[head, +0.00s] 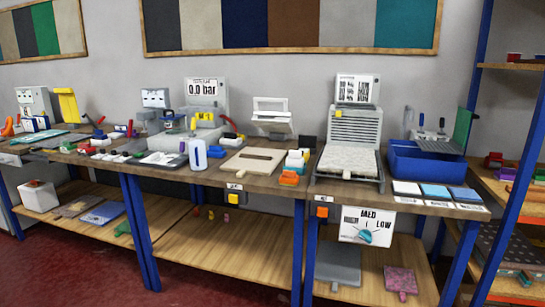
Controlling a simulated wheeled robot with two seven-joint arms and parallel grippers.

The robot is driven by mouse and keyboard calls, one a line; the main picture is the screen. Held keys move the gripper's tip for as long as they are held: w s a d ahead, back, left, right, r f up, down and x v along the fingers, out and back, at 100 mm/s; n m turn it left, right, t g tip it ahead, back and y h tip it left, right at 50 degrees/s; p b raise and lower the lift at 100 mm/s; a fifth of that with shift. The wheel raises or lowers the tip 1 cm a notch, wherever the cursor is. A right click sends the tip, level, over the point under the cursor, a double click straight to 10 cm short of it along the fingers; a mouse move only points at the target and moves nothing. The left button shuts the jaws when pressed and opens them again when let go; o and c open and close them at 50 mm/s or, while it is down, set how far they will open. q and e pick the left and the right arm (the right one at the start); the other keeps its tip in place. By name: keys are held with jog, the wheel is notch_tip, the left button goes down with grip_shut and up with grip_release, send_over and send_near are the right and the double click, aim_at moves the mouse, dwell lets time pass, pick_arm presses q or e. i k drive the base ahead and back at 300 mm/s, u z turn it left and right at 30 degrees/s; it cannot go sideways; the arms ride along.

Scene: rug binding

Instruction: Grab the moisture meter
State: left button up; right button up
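I cannot tell for certain which item is the moisture meter. A small upright white object with a blue-grey front (198,154) stands near the front edge of the middle bench and could be it, but its markings are too small to read. Another upright yellow item (67,106) stands at the back of the left bench. Neither of my grippers is in view, and nothing is seen being held.
Benches run along the wall. A grey press-like machine (353,138) stands right of a flat beige board (253,161). A blue bin (425,162) is further right, with coloured sample cards (436,192) before it. A wooden shelf rack (515,66) bounds the right. Red floor (60,265) lies in front.

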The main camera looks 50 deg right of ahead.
aim_at(307, 154)
jog(key=u, duration=0.3)
jog(key=i, duration=2.05)
jog(key=z, duration=0.75)
jog(key=i, duration=1.2)
jog(key=z, duration=1.5)
jog(key=i, duration=0.4)
jog(key=z, duration=0.45)
